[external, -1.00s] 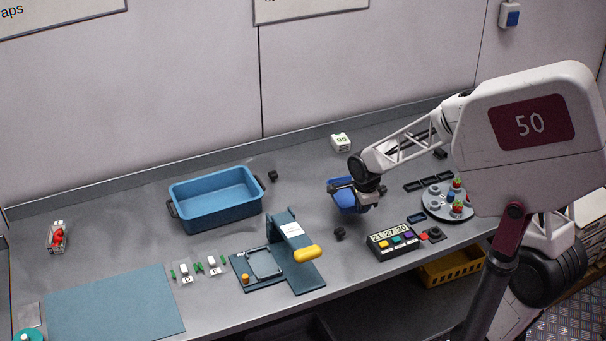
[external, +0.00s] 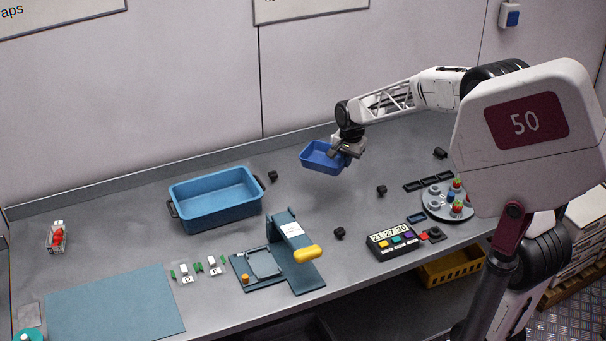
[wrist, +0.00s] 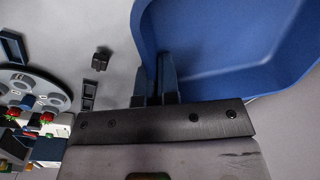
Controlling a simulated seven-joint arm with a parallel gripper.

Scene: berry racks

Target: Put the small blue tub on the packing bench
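The small blue tub (external: 322,157) is held in the air above the back middle of the grey packing bench (external: 300,195). It is dark blue, open-topped and looks empty. My gripper (external: 346,152) is at the tub's right end, with its fingers closed on the wall. In the wrist view the two fingers (wrist: 160,80) are close together with the wall of the tub (wrist: 235,40) between them. The tub's far end is cut off in the wrist view.
A larger light blue crate (external: 217,202) stands left of the tub. A teal press with a yellow handle (external: 307,254), a button box (external: 393,241) and a round grey plate with berries (external: 447,201) stand along the front.

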